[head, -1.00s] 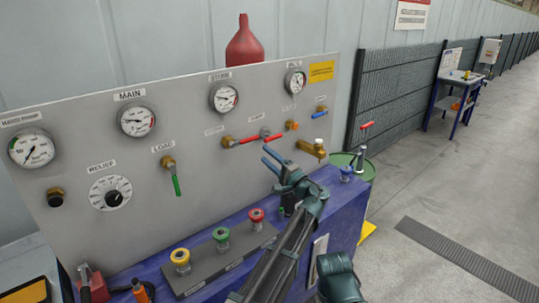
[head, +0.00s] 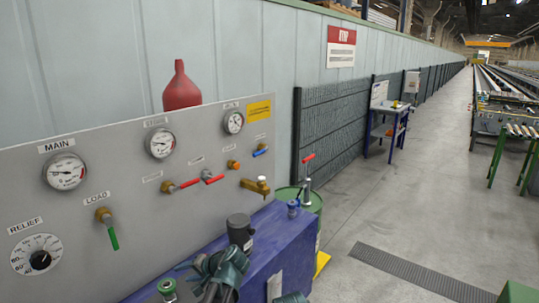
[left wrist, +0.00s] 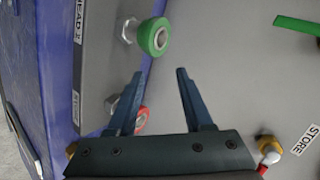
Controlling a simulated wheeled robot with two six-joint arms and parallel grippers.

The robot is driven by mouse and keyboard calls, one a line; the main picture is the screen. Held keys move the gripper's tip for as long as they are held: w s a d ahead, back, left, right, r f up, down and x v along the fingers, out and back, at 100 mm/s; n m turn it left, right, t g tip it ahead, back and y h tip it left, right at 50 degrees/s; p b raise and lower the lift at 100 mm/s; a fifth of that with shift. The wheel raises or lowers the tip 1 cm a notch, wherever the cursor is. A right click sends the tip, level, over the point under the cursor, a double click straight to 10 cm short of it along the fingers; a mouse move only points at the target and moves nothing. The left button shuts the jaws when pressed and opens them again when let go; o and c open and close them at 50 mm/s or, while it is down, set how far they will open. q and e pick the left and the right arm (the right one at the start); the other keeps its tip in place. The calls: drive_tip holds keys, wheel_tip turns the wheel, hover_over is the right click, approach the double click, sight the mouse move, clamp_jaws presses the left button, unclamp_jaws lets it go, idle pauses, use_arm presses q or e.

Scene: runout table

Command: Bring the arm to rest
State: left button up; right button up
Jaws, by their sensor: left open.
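My left gripper (head: 183,265) is low in the head view, in front of the blue bench's near end, partly cut off by the frame's bottom edge. In the left wrist view its two blue fingers (left wrist: 161,75) are apart, with nothing between them. A green-ringed coupling (left wrist: 153,37) lies just beyond the fingertips, and a red-ringed coupling (left wrist: 141,120) shows partly behind one finger. The gripper appears apart from both.
The grey gauge panel (head: 140,200) stands behind the blue bench (head: 285,235). A green load lever (head: 112,236), brass tap (head: 257,187) and dark cylinder (head: 240,230) are nearby. A green drum (head: 315,205) stands at the bench's far end. Open floor (head: 400,210) lies to the right.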

use_arm(q)
drive_tip(key=s+f+h, duration=0.1)
drive_tip(key=s, duration=0.1)
drive_tip(key=s+d+f+g+h, duration=0.1)
drive_tip(key=s+f, duration=0.1)
drive_tip(key=s+f+n+h, duration=0.1)
drive_tip(key=s+f, duration=0.1)
drive_tip(key=s, duration=0.1)
drive_tip(key=shift+d+f+g+h, duration=0.25)
drive_tip(key=shift+d+g+h, duration=0.05)
drive_tip(key=shift+d+g, duration=0.1)
drive_tip(key=s+d+f+m+g+h, duration=0.1)
drive_tip(key=s+d+f+h, duration=0.1)
drive_tip(key=s+d, duration=0.5)
drive_tip(key=s+d+f+m+g+h, duration=0.1)
drive_tip(key=s+d+h, duration=0.2)
drive_tip(key=s+d, duration=0.5)
drive_tip(key=d, duration=0.3)
drive_tip(key=shift+d+f+m+g, duration=0.3)
drive_tip(key=shift+d+f+g, duration=0.1)
